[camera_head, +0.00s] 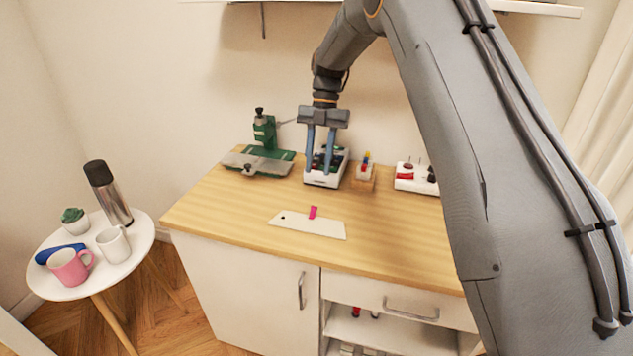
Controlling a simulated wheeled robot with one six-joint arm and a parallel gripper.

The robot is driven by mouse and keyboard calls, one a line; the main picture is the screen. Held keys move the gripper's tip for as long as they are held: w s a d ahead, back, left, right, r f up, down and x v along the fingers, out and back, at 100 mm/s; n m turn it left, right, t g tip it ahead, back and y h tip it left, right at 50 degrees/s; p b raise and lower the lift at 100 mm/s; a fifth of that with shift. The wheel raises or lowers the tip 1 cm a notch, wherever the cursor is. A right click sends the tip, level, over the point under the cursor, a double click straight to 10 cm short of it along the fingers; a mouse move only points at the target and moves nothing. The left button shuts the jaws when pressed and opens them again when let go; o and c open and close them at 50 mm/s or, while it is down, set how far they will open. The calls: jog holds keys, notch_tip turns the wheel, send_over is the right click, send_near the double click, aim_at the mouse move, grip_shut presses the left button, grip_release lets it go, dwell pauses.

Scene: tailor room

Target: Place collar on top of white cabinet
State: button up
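The white cabinet (245,285) stands in the middle of the view, with a light wooden top (235,205). A flat whitish strip (330,227) with a dark hole at its left end lies on the wooden top. A small pink piece (312,212) is at its back edge. A blue curved item (60,252) lies on the round side table at the left. I cannot tell which of these, if any, is the collar. My gripper (317,170) points down over the back of the cabinet top, with its two fingers apart and nothing visible between them.
A green machine (263,135), a white box (322,178), a wooden spool holder (364,178) and a white device (414,180) line the back. The round side table (105,277) holds a flask (108,192), mugs and a plant. The cabinet top's front left is clear.

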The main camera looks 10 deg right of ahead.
jog(key=s+d+m+t+h, duration=0.1)
jog(key=s+d+m, duration=0.4)
jog(key=s+m, duration=1)
jog(key=s+d+f+m+t, duration=0.1)
jog(key=s+d+m+t, duration=0.2)
jog(key=s+m, duration=1.2)
jog(key=d+m, duration=0.1)
jog(key=d, duration=0.2)
jog(key=shift+s+d+f+m+t+h, duration=0.15)
jog(key=shift+s+f+m+t+h, duration=0.15)
jog(key=shift+s+t+h, duration=0.1)
